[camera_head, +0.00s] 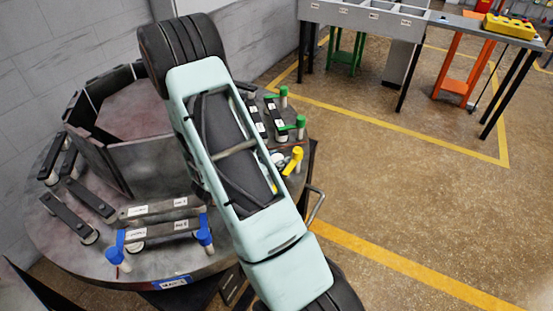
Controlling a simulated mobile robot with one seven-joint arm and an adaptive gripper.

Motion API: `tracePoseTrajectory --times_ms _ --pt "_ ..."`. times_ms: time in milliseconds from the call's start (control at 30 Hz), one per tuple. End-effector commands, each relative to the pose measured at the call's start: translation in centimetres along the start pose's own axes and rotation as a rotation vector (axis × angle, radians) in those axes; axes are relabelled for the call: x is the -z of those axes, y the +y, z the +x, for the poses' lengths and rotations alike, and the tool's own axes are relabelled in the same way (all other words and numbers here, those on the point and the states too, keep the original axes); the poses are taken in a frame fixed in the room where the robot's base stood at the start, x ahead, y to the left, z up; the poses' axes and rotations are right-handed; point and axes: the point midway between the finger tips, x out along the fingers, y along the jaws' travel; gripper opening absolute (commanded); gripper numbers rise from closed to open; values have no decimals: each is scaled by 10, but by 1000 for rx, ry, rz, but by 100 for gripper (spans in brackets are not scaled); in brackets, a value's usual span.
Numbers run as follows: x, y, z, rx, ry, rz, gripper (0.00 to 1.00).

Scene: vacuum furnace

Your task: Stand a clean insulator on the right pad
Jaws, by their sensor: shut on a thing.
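My gripper is not in view; my pale green arm crosses the middle of the head view and hides part of the round table (50,232). A small white piece (278,158) with yellow beside it shows at the arm's right edge, close to a yellow-capped post (293,160). I cannot tell whether it is an insulator or a pad. Pale round supports (88,236) show under the ends of dark bars at the table's left. No right pad can be made out for certain.
Dark upright panels (105,160) form an enclosure on the table. Labelled bars (160,210), blue posts (204,232) and green posts (300,125) stand around it. A grey bench (370,20) with bins and a yellow box (510,26) are at the back right. The floor between is clear.

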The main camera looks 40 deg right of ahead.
Motion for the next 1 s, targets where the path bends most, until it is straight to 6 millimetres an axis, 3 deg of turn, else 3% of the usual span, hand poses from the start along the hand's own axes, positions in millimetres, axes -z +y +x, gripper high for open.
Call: tracePoseTrajectory --times_ms 100,500,1000 --pt "1 0 0 0 0 0 36" --pt "-3 0 -4 -1 1 -1 36" --pt "-2 1 -103 -4 1 -1 36"
